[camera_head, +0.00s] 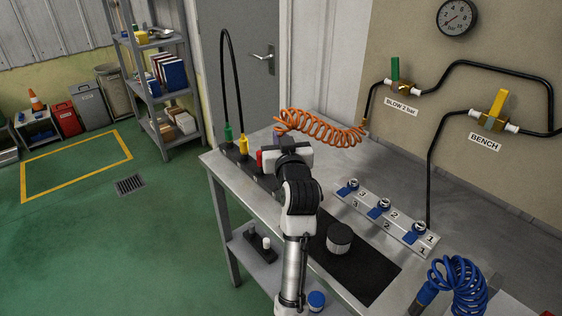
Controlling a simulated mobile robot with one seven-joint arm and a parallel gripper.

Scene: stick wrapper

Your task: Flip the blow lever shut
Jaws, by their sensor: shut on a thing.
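The blow valve (400,86) is on the wall, with a label reading BLOW 2 bar (400,106) below it. Its green lever (395,68) stands upright, crosswise to the black pipe. My gripper (280,146) is over the back left of the bench, well left of and below the lever. Its fingertips are mostly hidden by my wrist. The orange coiled hose (320,129) runs from the wall side to a purple end piece (276,134) at my gripper. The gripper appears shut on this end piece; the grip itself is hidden.
A BENCH valve with a yellow lever (495,108) is right of the blow valve. On the bench are a numbered rail (385,217), a round grey pot (339,238), a blue coiled hose (462,285) and a rack with green, yellow and red pieces (243,145). The air before the blow valve looks clear.

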